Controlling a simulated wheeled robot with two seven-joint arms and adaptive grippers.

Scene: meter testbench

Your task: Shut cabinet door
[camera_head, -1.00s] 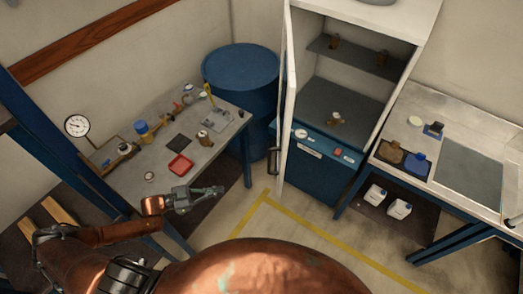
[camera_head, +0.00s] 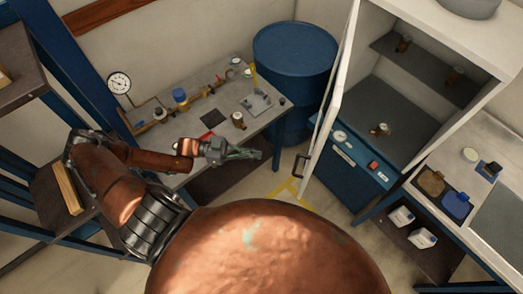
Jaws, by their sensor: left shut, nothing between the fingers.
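The white cabinet (camera_head: 481,37) stands at the back right with its front open, showing shelves inside. Its door (camera_head: 334,101) stands wide open, seen nearly edge-on, along the left side of the opening. A dark handle (camera_head: 301,165) shows low on the door's left face. My left gripper (camera_head: 260,154) is shut and empty, left of the handle and apart from it in the picture. My right gripper is not in view.
A workbench (camera_head: 177,141) with a gauge and small parts stands at the left, a blue drum (camera_head: 295,50) behind the door. A side table (camera_head: 497,155) with bottles stands right of the cabinet. Some floor is clear below the door.

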